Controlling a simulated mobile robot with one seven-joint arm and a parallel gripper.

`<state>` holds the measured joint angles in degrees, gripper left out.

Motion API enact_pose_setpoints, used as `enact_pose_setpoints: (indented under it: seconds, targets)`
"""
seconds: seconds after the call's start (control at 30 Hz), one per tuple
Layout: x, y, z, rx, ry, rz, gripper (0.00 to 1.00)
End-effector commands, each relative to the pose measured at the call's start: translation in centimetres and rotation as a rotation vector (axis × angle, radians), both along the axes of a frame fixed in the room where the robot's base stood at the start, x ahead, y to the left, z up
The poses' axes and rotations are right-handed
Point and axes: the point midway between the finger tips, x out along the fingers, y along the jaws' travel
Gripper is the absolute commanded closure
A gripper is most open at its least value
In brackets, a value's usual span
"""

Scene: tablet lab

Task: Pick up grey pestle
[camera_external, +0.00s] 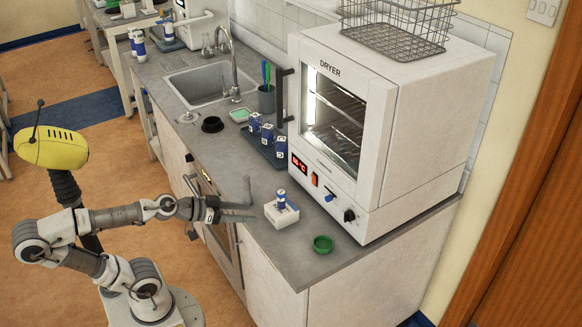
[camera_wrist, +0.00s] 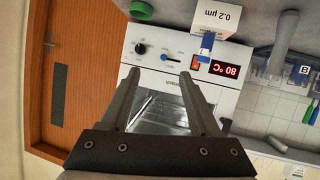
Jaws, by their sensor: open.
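The grey pestle (camera_external: 248,190) appears to stand upright on the counter's front part, just beyond my gripper's fingers and left of a small white box. In the wrist view a grey upright shape at the upper right, likely the same pestle (camera_wrist: 284,42), lies outside the space between the fingers. My gripper (camera_external: 251,211) is open and empty, reaching in over the front edge of the counter. Its two fingers in the wrist view (camera_wrist: 160,77) are spread, with only the dryer front behind them.
The white box (camera_external: 283,215) with a blue-capped vial (camera_external: 281,198) stands close right of the fingers. A green bowl (camera_external: 322,244) is farther right. The dryer (camera_external: 375,120) and a vial rack (camera_external: 282,160) stand behind. A black ring (camera_external: 212,125) lies left.

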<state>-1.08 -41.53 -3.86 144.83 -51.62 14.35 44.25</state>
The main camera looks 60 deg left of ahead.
Motion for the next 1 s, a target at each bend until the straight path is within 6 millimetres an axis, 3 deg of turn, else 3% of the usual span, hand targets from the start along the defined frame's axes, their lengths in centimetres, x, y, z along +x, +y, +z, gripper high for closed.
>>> enact_pose_setpoints:
  seconds: [0.23,0.5,0.77,1.0]
  targets:
    - [1.8,4.9,1.5,0.021,-0.156,0.257,0.37]
    - [0.1,10.9,-1.5,0.101,-0.072,0.555,0.37]
    - [-1.2,12.8,-3.7,0.138,0.019,0.649,0.37]
    - [0.7,14.0,-4.7,0.139,0.025,0.655,0.37]
